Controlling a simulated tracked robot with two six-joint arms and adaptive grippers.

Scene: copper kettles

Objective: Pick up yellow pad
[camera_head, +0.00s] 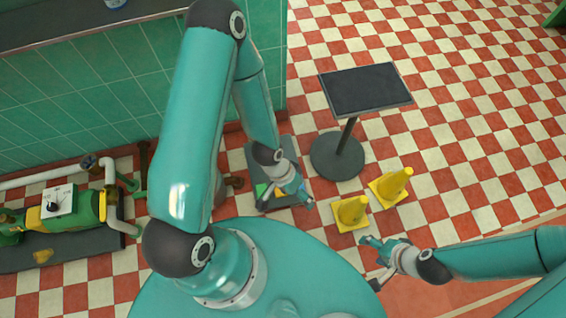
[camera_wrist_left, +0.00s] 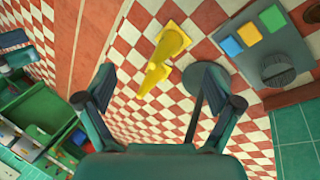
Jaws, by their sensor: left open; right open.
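The yellow pad (camera_wrist_left: 249,33) lies between a blue pad (camera_wrist_left: 231,47) and a green pad (camera_wrist_left: 271,18) on a dark flat platform (camera_wrist_left: 282,48) at the upper right of the left wrist view. In the head view my left gripper (camera_head: 286,204) is over the platform (camera_head: 258,152) and hides most of the pads; the green pad (camera_head: 262,189) shows beside it. My left gripper is open and empty; its fingers also show in the left wrist view (camera_wrist_left: 155,74), pointing away from the pads. My right gripper (camera_head: 370,262) is open and empty at the lower right.
Two yellow cones (camera_head: 350,212) (camera_head: 392,187) stand on the checkered floor right of the platform. A dark-topped stand (camera_head: 364,89) on a round base is behind them. Green and yellow machinery (camera_head: 75,218) with pipes is at left.

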